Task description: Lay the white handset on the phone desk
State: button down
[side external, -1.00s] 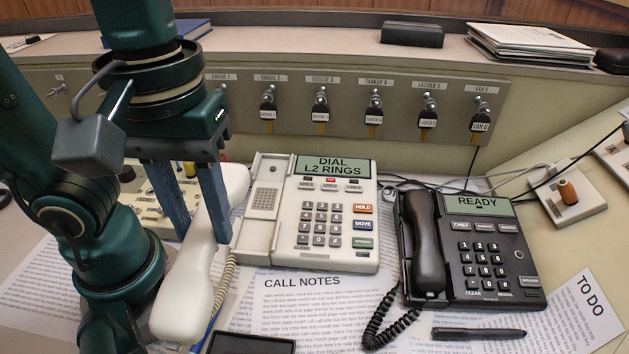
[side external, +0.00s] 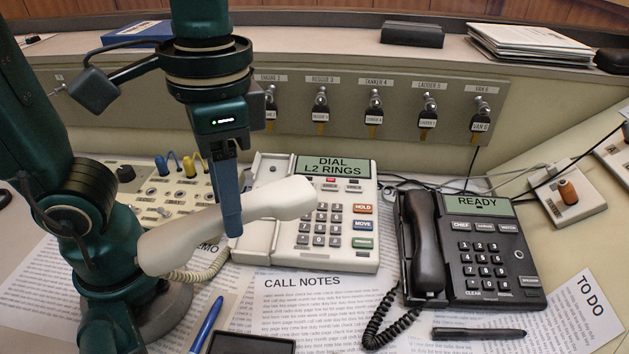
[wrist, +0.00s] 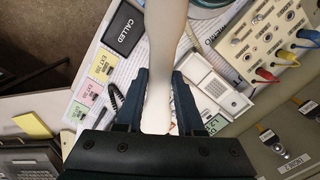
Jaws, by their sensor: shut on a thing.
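The white handset (side external: 185,238) is between the fingers of my gripper (side external: 228,228), held by its middle part and tilted slightly. Its right end is over the white phone (side external: 340,262), covering part of its cradle and keypad; its left end is in front of my arm. Whether it touches the phone cannot be told. In the wrist view the handset (wrist: 164,60) runs up between the two fingers of my gripper (wrist: 160,85). Its coiled cord hangs toward papers on the phone desk (side external: 570,245).
A black phone (side external: 480,258) with its handset in place stands to the right. A jack panel (side external: 150,190) is behind at left, a key-hook panel (side external: 345,140) behind. A blue pen (side external: 207,325), black pen (side external: 478,333) and dark pad (side external: 250,344) lie in front. Call notes paper (side external: 320,310) is flat.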

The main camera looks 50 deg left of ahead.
jog(key=w+a+f+m+y, duration=0.1)
jog(key=w+a+f+m, duration=0.2)
jog(key=w+a+m, duration=0.4)
jog(key=shift+n, duration=0.3)
jog(key=shift+s+d+f, duration=0.35)
jog(key=shift+d+f, duration=1.3)
jog(key=shift+f, duration=0.25)
jog(key=shift+s+d+f, duration=0.3)
jog(key=shift+d+f, duration=1.4)
jog(key=shift+f, duration=0.15)
jog(key=shift+s+d+f, duration=0.35)
jog(key=shift+d+f, duration=1.3)
jog(key=shift+f, duration=0.25)
jog(key=shift+f, duration=0.25)
jog(key=c, duration=0.5)
grip_release()
